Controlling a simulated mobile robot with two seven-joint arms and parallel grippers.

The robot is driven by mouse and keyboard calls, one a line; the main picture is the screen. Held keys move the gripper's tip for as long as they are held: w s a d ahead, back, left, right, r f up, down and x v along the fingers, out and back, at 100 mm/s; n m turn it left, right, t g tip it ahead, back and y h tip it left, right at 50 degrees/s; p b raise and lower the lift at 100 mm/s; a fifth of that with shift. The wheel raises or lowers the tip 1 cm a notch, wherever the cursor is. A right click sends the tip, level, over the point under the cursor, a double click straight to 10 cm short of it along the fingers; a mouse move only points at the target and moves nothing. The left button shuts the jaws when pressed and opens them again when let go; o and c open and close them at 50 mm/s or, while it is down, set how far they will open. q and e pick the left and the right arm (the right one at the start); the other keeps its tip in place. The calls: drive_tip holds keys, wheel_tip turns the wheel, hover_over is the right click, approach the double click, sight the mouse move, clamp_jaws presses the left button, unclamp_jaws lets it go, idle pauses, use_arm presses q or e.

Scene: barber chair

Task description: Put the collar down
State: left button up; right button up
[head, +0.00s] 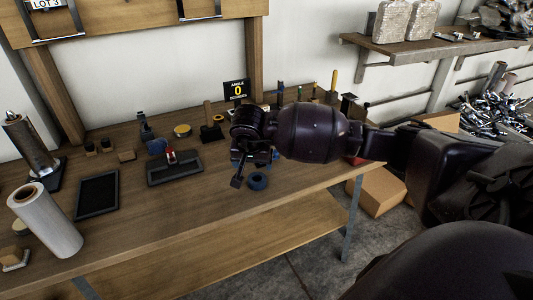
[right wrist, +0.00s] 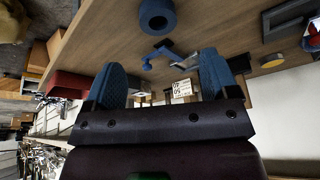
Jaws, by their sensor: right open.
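The collar appears to be the thick dark-blue ring (head: 258,181) lying flat on the wooden workbench (head: 215,205), near its front edge. It also shows at the top of the right wrist view (right wrist: 157,16), with its round hole visible. My right gripper (head: 254,169) hangs over the bench just behind the ring, apart from it. In the right wrist view my right gripper (right wrist: 161,80) has its two blue-padded fingers wide apart, with nothing held between them. A blue bracket-like part (right wrist: 160,52) lies on the bench beyond the fingertips. My left gripper is not in view.
A black tray with a red-topped piece (head: 172,167), a flat black tray (head: 97,195) and a white roll (head: 45,221) stand to the left. An angle sign (head: 237,89) and small tools line the back. The bench front left of the ring is clear.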

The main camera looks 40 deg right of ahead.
drive_tip(key=s+a+f+m+g+y, duration=0.1)
drive_tip(key=s+a+f+m+y, duration=0.1)
drive_tip(key=s+a+f+y, duration=0.4)
drive_tip(key=s+a+f+m+g+y, duration=0.1)
drive_tip(key=s+a+f+m+y, duration=0.15)
drive_tip(key=a, duration=0.55)
drive_tip(key=s+a+r+m+t+y, duration=0.45)
drive_tip(key=a+m+t+y, duration=0.4)
drive_tip(key=m, duration=1.05)
drive_tip(key=s+d+f+m+t+h, duration=0.1)
drive_tip(key=d+f+m+t+h, duration=0.3)
drive_tip(key=m, duration=0.7)
drive_tip(key=s+d+f+m+t+h, duration=0.1)
drive_tip(key=d+m+t+h, duration=0.4)
drive_tip(key=m, duration=0.7)
drive_tip(key=s+d+f+m+g+h, duration=0.5)
drive_tip(key=s+f+m, duration=0.6)
drive_tip(key=m, duration=0.4)
drive_tip(key=d+g, duration=0.1)
drive_tip(key=g, duration=0.1)
drive_tip(key=shift+s+f+m+g, duration=0.15)
drive_tip(key=shift+f+m+g, duration=0.15)
drive_tip(key=shift+m+g, duration=0.05)
